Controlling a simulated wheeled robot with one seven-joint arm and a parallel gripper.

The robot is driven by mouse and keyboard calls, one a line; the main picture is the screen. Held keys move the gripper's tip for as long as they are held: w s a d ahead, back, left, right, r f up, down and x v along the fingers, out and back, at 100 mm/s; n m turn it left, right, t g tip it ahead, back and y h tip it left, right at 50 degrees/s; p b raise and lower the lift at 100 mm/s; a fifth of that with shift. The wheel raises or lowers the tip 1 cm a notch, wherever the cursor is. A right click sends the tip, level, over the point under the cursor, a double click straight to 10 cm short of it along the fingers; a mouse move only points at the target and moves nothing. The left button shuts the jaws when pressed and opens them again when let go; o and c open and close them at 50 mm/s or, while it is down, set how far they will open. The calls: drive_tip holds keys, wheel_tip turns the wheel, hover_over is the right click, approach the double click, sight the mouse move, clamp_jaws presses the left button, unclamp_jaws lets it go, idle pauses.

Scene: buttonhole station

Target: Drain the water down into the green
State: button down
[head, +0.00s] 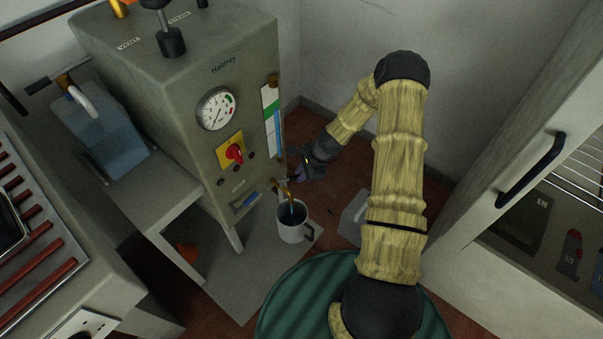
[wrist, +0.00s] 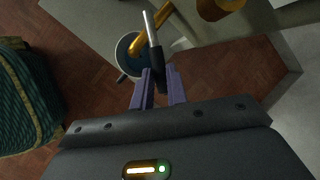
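The grey Haldrey boiler (head: 205,100) carries a gauge (head: 216,109) and, on its right side, a sight glass (head: 278,133) with blue water beside a plate with a green band (head: 270,106). The exact water level against the green is too small to tell. A brass drain spout (head: 288,193) points down over a white mug (head: 292,232), and a thin bluish stream shows at its mouth. The wrist view shows a lever with a black sleeve (wrist: 156,62); my gripper (wrist: 160,76) has its purple fingers against both sides of it. In the head view my gripper (head: 299,172) is beside the boiler.
The mug stands on a grey board (head: 245,290) on the floor. A red knob on a yellow plate (head: 232,151) is on the boiler front. A blue water container (head: 98,132) stands at left. A green ribbed round surface (head: 290,300) is in front, and a cabinet (head: 510,130) at right.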

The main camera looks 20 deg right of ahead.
drive_tip(key=shift+w, duration=0.1)
idle(0.3)
drive_tip(key=shift+w+r+n+g+p, duration=0.1)
drive_tip(key=shift+w+n+g+p, duration=0.25)
drive_tip(key=shift+n+p, duration=0.35)
drive_tip(key=shift+w+a+n+g, duration=0.3)
drive_tip(key=shift+w+n+g, duration=0.45)
drive_tip(key=shift+n, duration=0.75)
drive_tip(key=shift+w+a+n+g, duration=0.25)
drive_tip(key=shift+w+n+g, duration=0.25)
drive_tip(key=shift+w+n, duration=0.75)
drive_tip(key=shift+s+n, duration=0.25)
drive_tip(key=shift+s, duration=0.05)
drive_tip(key=c, duration=1.4)
unclamp_jaws()
